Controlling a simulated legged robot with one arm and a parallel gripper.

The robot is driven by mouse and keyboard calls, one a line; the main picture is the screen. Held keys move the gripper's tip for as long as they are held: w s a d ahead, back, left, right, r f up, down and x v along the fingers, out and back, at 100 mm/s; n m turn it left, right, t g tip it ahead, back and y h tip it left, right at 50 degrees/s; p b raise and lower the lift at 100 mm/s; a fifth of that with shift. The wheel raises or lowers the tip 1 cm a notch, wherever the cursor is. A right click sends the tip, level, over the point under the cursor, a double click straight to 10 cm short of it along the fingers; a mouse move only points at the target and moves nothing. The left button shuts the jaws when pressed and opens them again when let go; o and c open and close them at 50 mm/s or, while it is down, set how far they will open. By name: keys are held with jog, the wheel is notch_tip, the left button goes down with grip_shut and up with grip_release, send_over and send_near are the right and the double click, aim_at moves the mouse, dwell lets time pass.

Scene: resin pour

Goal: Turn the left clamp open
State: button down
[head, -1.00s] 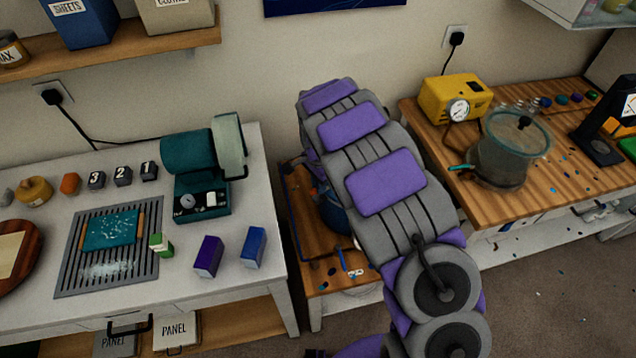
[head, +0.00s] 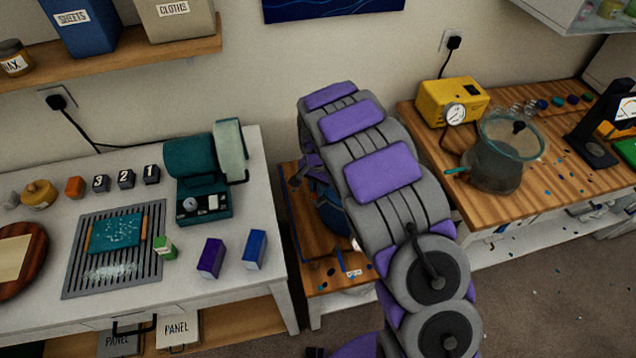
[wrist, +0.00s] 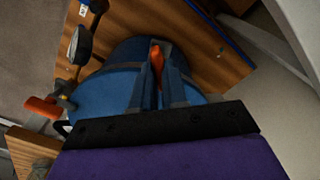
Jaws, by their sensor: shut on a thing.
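A blue rounded pot (head: 333,216) stands on the low wooden stand, mostly hidden behind my arm in the head view. In the wrist view the blue pot (wrist: 92,98) lies under my gripper (wrist: 158,75). The gripper's two fingers are closed around an orange clamp handle (wrist: 156,60), of which only a narrow strip shows between them. A second orange handle (wrist: 42,107) sticks out at the pot's left side in that view, apart from the gripper. I cannot tell for sure from the pictures which clamp is the left one. In the head view my gripper is hidden.
A white bench (head: 60,320) with a teal machine (head: 200,170) stands left of the stand. A wooden bench (head: 560,165) at right holds a yellow pump (head: 450,98) and a glass chamber (head: 500,160). The wooden stand (head: 318,278) between them is narrow.

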jog(key=n+p, duration=0.3)
jog(key=n, duration=0.3)
jog(key=shift+s+a+n, duration=0.1)
jog(key=shift+s+n, duration=0.05)
jog(key=shift+n, duration=0.15)
jog(key=n+p, duration=0.1)
jog(key=n, duration=0.3)
jog(key=shift+n+p, duration=0.45)
jog(key=shift+n, duration=0.75)
jog(key=c, duration=1.2)
grip_release()
jog(key=shift+o, duration=0.2)
notch_tip(320, 180, up, 17)
jog(key=p, duration=0.1)
jog(key=shift+r, duration=0.15)
